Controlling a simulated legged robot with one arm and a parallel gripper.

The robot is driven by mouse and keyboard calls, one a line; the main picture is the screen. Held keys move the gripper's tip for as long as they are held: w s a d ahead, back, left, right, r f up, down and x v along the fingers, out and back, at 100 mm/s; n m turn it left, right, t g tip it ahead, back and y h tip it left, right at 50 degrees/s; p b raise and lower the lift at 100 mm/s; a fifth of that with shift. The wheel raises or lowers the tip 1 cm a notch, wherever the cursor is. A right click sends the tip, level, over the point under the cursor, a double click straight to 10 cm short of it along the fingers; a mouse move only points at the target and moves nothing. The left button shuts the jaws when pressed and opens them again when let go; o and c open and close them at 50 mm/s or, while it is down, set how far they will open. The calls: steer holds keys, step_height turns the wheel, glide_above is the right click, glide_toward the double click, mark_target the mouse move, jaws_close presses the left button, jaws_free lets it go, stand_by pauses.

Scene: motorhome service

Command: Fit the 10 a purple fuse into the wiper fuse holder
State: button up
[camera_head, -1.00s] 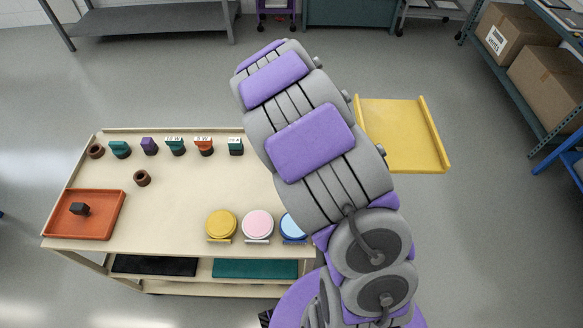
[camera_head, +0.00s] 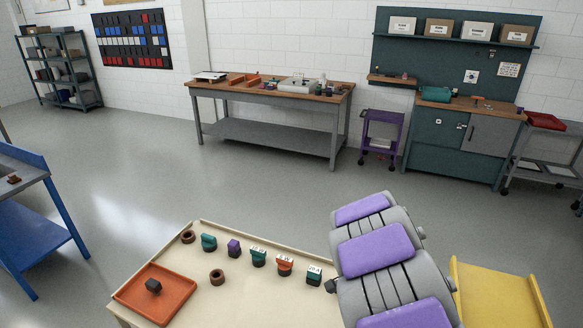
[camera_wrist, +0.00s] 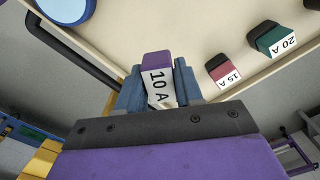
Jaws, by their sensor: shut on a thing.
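In the wrist view, my gripper (camera_wrist: 157,92) is shut on the purple fuse (camera_wrist: 157,58), which has a white label reading 10 A. The fuse sits between the two blue-grey fingers, its purple end showing beyond the label. Behind it is the pale top of the cart. In the head view my arm rises at the lower right; it hides the gripper and the held fuse. I cannot pick out the wiper fuse holder in either view.
The cart (camera_head: 199,293) carries a row of small coloured pieces, brown rings and an orange tray (camera_head: 180,288). A red 15 A fuse (camera_wrist: 222,68) and a green 20 A fuse (camera_wrist: 271,40) lie near my gripper. A yellow platform (camera_head: 500,295) stands right; open floor lies beyond.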

steer(key=w+a+r+n, duration=0.1)
steer(key=n, duration=0.2)
steer(key=w+a+r+n, duration=0.1)
steer(key=r+n, duration=0.1)
steer(key=n, duration=0.2)
steer(key=a+r+n, duration=0.1)
steer(key=n, duration=0.3)
steer(key=shift+w+r, duration=0.15)
steer(key=shift+w, duration=0.25)
steer(key=shift+s, duration=0.1)
